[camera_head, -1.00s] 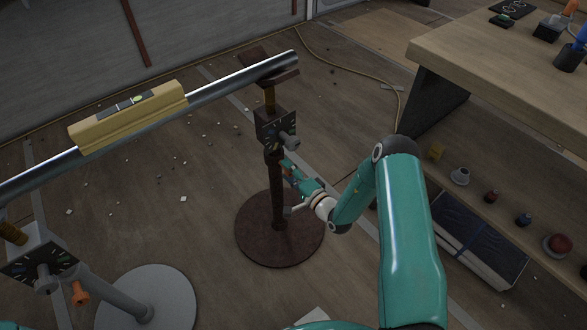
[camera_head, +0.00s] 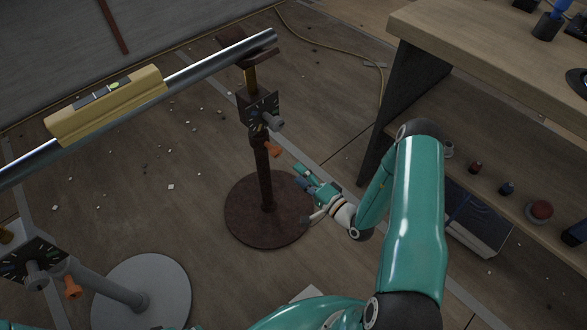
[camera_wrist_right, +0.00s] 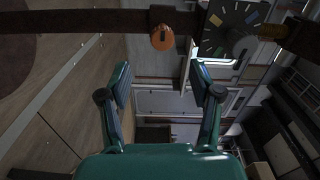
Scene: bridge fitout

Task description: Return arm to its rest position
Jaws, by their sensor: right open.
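My right arm (camera_head: 413,215) is teal and comes in from the lower right in the head view. Its gripper (camera_head: 303,177) is to the right of the brown stand's post (camera_head: 264,175), apart from it. In the right wrist view the two fingers (camera_wrist_right: 160,90) are spread with nothing between them. An orange knob (camera_wrist_right: 162,38) and the dial plate (camera_wrist_right: 228,28) of the stand show beyond the fingertips. In the head view the orange knob (camera_head: 273,150) sits on the post above the gripper. My left gripper is not in view.
A metal pipe (camera_head: 205,72) carrying a yellow level (camera_head: 105,104) rests across the brown stand and a grey stand (camera_head: 140,295). A wooden workbench (camera_head: 490,50) with a lower shelf (camera_head: 490,175) is at the right. Small debris lies on the floor. Open floor lies between stand and bench.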

